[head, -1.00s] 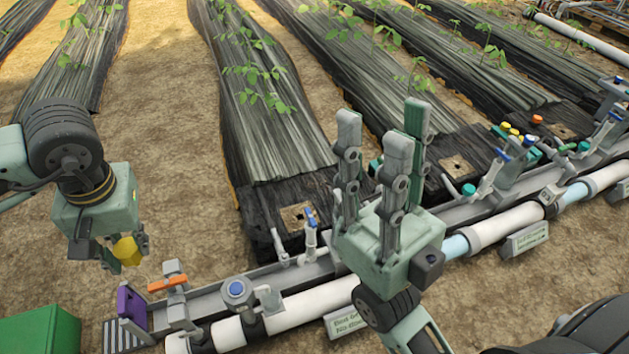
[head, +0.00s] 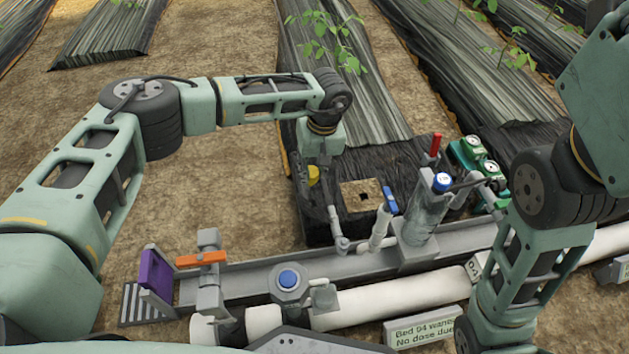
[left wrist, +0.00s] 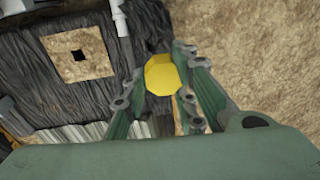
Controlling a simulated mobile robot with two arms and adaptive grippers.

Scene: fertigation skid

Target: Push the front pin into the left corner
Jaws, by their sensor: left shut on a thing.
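My left gripper (head: 318,190) points down over the near left part of the black film bed (head: 405,165). It is shut on a yellow pin (head: 313,175), of which only the rounded yellow head shows clearly. In the left wrist view the yellow pin (left wrist: 162,76) sits between the two fingers, close to the film's edge (left wrist: 140,50) where bare soil begins. The pin's lower part is hidden, so I cannot tell whether it touches the film. My right arm stands at the right; its gripper is out of view.
A square opening (head: 361,195) with a dark hole lies just right of the left gripper. A grey lever pipe (head: 336,225), a blue-handled valve (head: 384,222) and a clear blue-capped cylinder (head: 428,208) stand close by along the rail. Bare soil is open to the left (head: 220,190).

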